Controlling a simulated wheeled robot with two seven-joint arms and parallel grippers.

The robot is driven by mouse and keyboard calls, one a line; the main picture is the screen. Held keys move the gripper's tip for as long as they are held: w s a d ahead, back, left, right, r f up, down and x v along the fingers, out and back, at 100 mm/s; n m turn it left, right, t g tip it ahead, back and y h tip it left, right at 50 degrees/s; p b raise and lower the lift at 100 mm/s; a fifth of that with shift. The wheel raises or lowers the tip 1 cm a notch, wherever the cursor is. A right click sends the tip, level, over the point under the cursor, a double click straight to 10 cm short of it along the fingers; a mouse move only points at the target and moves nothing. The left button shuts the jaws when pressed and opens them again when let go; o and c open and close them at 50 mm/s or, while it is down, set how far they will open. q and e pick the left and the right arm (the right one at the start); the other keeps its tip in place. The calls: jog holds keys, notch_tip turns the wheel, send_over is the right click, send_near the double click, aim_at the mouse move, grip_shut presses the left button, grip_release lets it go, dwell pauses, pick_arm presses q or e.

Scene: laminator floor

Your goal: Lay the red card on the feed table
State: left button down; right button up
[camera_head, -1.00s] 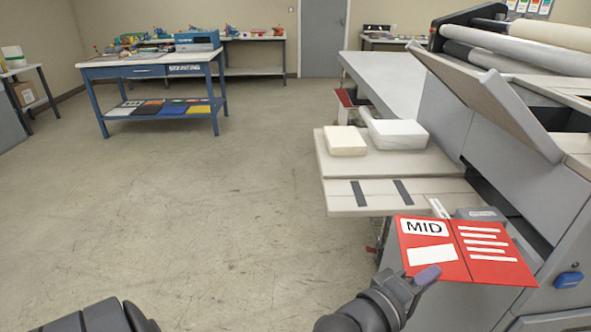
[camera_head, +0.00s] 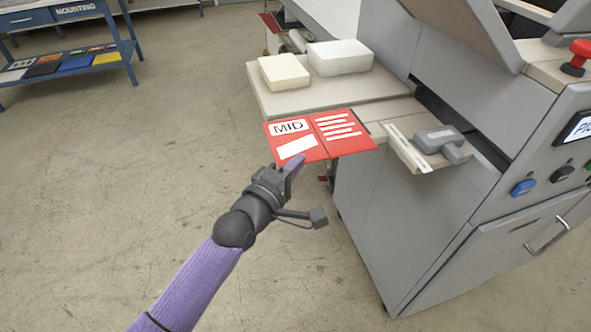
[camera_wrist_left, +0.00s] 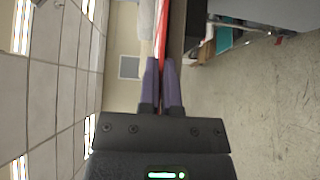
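The red card (camera_head: 318,136), marked MID with white text bars, is held out nearly flat at the front of the beige feed table (camera_head: 345,93). It covers the table's front part in the head view, and I cannot tell whether it touches it. My left gripper (camera_head: 293,166) is shut on the card's near edge. In the left wrist view the purple fingers (camera_wrist_left: 161,68) pinch the card, seen edge-on as a red strip (camera_wrist_left: 163,32). My right gripper is not in view.
A cream block (camera_head: 284,72) and a white block (camera_head: 340,57) sit on the rear of the feed table. A small side shelf with a grey tool (camera_head: 440,140) juts out to the right. The grey laminator (camera_head: 430,215) stands at right. Open floor lies left.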

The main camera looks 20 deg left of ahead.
pick_arm(q)
jog(key=shift+f, duration=0.4)
jog(key=c, duration=0.8)
grip_release()
jog(key=shift+r, duration=0.1)
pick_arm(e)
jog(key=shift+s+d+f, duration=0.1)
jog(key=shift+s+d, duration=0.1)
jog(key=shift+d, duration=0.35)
